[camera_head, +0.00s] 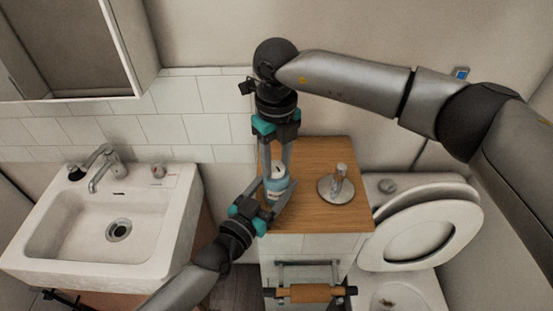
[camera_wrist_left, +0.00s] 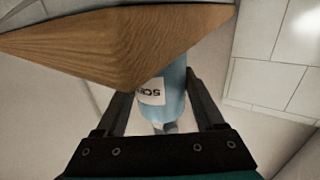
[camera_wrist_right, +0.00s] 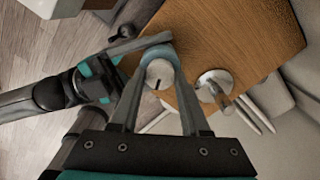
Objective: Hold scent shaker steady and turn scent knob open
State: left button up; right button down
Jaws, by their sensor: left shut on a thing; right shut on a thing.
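The scent shaker (camera_head: 276,186) is a light blue bottle standing on the wooden counter top, near its left front corner. The left wrist view shows its blue body with a white label (camera_wrist_left: 151,92) between my left fingers. My left gripper (camera_head: 277,199) comes from the front left and is shut on the shaker's body. The scent knob (camera_wrist_right: 159,74) is a pale round cap with a dark slot line on top of the shaker. My right gripper (camera_head: 277,167) points down from above and is shut on the knob, with one finger on each side.
A metal holder with a round base (camera_head: 337,188) stands right of the shaker on the wooden top (camera_head: 318,156). A toilet (camera_head: 420,229) is at the right, a sink (camera_head: 107,221) at the left. A rail with a brown roll (camera_head: 309,293) is below the counter's front.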

jog(key=shift+n, duration=0.4)
jog(key=n, duration=1.3)
jog(key=shift+w+n, duration=0.1)
jog(key=shift+n, duration=0.3)
jog(key=n, duration=0.4)
jog(key=shift+n, duration=0.4)
jog(key=shift+c, duration=1.9)
grip_release()
